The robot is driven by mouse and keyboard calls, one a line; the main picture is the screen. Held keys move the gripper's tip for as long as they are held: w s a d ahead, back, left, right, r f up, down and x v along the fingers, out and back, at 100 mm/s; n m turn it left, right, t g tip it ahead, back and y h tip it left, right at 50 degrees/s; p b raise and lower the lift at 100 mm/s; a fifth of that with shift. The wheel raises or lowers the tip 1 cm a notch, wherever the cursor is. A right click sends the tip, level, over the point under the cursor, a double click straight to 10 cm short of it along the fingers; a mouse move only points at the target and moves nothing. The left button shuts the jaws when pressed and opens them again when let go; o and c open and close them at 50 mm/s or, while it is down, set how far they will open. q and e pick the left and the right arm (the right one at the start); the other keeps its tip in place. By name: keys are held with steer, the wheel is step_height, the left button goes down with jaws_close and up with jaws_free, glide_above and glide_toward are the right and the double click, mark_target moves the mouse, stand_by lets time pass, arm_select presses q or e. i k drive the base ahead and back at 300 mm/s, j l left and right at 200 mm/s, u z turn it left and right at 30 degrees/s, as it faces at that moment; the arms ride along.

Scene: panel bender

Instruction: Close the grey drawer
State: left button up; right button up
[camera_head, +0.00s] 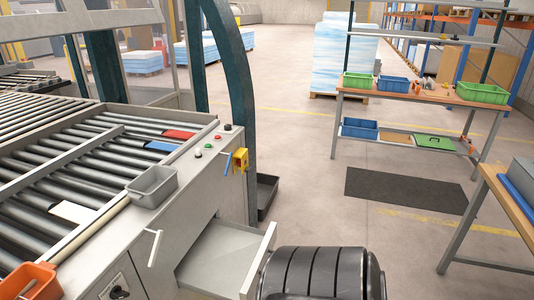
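The grey drawer (222,258) is pulled out of the front of the panel bender (175,215), low at its right end. Its light grey inside shows and looks empty. Its front panel (258,262) stands well away from the machine, on the right side of the drawer. The lower part of the drawer is cut off by the bottom edge of the picture. A dark ribbed rounded shape stands close to the right of the front panel. Neither of my grippers shows in the head view.
A grey bin (152,187) and an orange bin (30,283) sit on the machine's front edge. A white handle (154,247) sticks out left of the drawer. A dark bin (267,194) stands by the green post. A workbench (508,205) is at right; floor between is free.

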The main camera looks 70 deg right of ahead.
mark_target(226, 261)
steer(key=z, duration=2.25)
